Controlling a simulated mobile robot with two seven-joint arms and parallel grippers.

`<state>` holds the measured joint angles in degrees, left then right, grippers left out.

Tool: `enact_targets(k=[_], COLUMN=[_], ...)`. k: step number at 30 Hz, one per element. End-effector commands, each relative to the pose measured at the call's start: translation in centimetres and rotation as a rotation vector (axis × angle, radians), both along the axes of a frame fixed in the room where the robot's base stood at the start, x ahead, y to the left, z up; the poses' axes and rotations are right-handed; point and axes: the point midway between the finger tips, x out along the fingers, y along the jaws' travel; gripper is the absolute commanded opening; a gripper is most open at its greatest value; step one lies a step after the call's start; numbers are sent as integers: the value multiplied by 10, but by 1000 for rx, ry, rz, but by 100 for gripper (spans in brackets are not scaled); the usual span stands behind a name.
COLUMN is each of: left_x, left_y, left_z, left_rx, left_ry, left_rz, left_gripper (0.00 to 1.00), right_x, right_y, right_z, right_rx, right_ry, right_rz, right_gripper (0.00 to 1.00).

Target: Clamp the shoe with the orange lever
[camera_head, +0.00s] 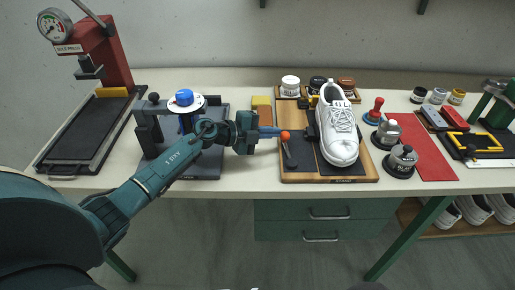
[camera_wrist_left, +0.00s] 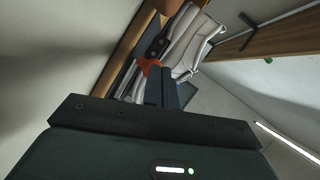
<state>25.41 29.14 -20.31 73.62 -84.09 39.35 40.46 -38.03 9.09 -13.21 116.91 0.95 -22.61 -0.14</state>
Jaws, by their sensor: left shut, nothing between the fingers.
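A white shoe (camera_head: 338,128) sits on a black pad on a wooden board (camera_head: 362,178), toe toward me. The lever's orange knob (camera_head: 285,136) tops a dark stem at the board's left side. A black clamp part (camera_head: 312,124) is beside the shoe; I cannot tell whether it presses on it. My left gripper (camera_head: 274,132) is shut and empty, its tips right at the knob's left side. In the left wrist view, the shut fingers (camera_wrist_left: 164,88) overlap the orange knob (camera_wrist_left: 149,66), with the white shoe (camera_wrist_left: 192,45) beyond; contact is unclear. My right gripper is out of view.
A dark stand with a blue knob (camera_head: 184,97) is behind my left arm. A red press (camera_head: 95,50) stands at the far left. Polish jars (camera_head: 290,86) line the board's back edge. Metal weights (camera_head: 402,160) and a red mat (camera_head: 428,150) lie to its right.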

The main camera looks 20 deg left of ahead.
Motion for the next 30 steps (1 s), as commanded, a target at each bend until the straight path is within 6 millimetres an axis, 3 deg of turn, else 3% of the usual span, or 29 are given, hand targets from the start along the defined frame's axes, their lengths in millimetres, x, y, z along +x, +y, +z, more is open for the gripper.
enact_targets(k=[17, 23, 30], left_x=[-2, -24, -63], left_y=[1, 24, 62], left_z=[1, 1, 0], left_rx=[-1, 3, 3], left_ry=[-1, 1, 2], left_rz=[-1, 2, 1], left_gripper=[0, 0, 0], right_x=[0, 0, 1], right_y=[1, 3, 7], right_z=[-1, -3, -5], right_rx=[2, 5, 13], right_ry=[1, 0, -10], right_rz=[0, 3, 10], right_gripper=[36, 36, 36])
